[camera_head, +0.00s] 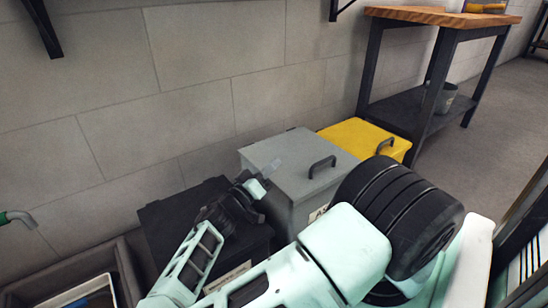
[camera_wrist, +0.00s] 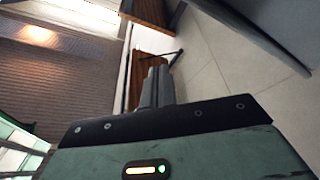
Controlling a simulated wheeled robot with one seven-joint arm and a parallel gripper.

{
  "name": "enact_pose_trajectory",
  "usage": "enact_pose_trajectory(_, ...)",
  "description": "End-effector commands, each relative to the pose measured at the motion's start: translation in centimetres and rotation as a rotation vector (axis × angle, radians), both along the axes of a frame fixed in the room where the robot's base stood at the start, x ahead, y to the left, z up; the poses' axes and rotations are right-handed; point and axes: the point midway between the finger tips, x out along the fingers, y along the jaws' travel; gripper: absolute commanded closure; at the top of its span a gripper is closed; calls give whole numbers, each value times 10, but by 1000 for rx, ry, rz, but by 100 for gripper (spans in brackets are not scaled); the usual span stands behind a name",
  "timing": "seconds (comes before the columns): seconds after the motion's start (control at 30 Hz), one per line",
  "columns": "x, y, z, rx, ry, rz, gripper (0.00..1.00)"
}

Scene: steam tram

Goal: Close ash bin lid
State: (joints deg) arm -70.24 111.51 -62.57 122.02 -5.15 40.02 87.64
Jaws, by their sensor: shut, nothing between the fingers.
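The grey bin, with part of a label starting "A" on its front (camera_head: 318,213), stands against the wall. Its grey lid (camera_head: 293,150) has a dark handle and looks flat, lying over the bin; a small gap cannot be ruled out. My gripper (camera_head: 266,173) is at the lid's left front edge, over the black bin's side. I cannot tell whether it touches the lid. In the wrist view the fingers (camera_wrist: 157,86) are together with nothing between them. My arm hides the bin's lower front.
A black bin (camera_head: 165,222) stands left of the grey one, and a yellow bin (camera_head: 360,136) stands right. A workbench with a wooden top (camera_head: 430,17) is at the back right. A tray-like box (camera_head: 122,272) is at the lower left.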

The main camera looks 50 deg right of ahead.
Motion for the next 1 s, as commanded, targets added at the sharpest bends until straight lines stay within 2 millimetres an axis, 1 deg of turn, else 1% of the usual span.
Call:
enact_pose_trajectory(0.2, 0, 5, -6, 1, 0, 1, 100)
enact_pose_trajectory(0.6, 0, 5, -6, 1, 0, 1, 100)
enact_pose_trajectory(0.73, 0, 10, -5, 1, 2, 3, 100)
enact_pose_trajectory(0.83, 1, 18, -5, 1, 2, 4, 100)
enact_pose_trajectory(1.0, 2, 56, -4, 4, 1, 7, 100)
